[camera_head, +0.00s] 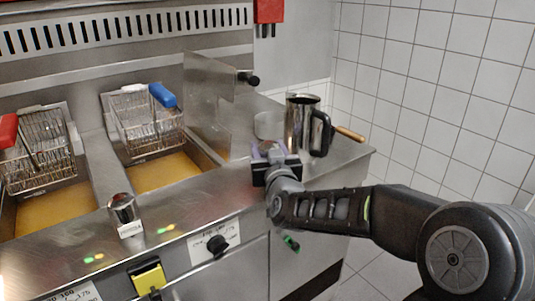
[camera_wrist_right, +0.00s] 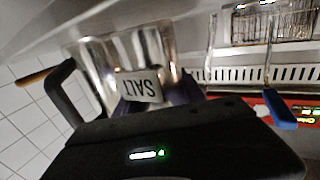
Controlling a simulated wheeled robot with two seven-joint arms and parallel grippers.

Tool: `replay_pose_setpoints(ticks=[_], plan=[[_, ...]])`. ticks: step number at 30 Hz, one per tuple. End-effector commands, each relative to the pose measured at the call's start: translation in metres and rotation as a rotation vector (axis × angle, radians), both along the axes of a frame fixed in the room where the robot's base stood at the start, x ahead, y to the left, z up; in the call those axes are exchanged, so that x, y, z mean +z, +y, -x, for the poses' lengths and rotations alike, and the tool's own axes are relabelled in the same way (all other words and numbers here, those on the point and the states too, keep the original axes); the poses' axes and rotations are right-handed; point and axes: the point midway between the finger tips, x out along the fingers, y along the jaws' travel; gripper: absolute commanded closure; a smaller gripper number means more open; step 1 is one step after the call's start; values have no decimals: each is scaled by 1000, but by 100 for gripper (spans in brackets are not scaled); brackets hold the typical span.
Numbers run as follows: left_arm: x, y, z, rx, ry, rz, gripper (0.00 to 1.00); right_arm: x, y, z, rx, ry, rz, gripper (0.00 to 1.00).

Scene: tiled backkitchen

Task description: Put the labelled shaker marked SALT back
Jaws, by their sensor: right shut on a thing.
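My right gripper (camera_head: 270,150) reaches in from the right at the far right end of the steel counter. It is shut on the SALT shaker (camera_wrist_right: 140,86), whose white label shows upside down between the fingers in the right wrist view. My left gripper is not in view.
A steel jug (camera_head: 303,122) with a black handle stands just behind and right of the gripper. Two fryer baskets (camera_head: 146,122) hang over oil wells to the left. A raised steel panel (camera_head: 208,103) divides fryer and counter.

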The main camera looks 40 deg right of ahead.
Motion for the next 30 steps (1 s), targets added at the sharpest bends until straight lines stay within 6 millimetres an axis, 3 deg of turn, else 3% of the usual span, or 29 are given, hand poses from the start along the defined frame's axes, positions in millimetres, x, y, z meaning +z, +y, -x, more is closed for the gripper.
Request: replay_pose_setpoints(ticks=[13, 14, 21, 30], plan=[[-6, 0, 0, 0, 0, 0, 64, -9, 0, 0, 0, -1, 2, 100], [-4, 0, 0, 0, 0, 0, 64, -8, 0, 0, 0, 0, 1, 50], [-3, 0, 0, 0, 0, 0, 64, -8, 0, 0, 0, 0, 1, 31], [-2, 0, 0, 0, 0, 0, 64, -6, 0, 0, 0, 0, 1, 31]])
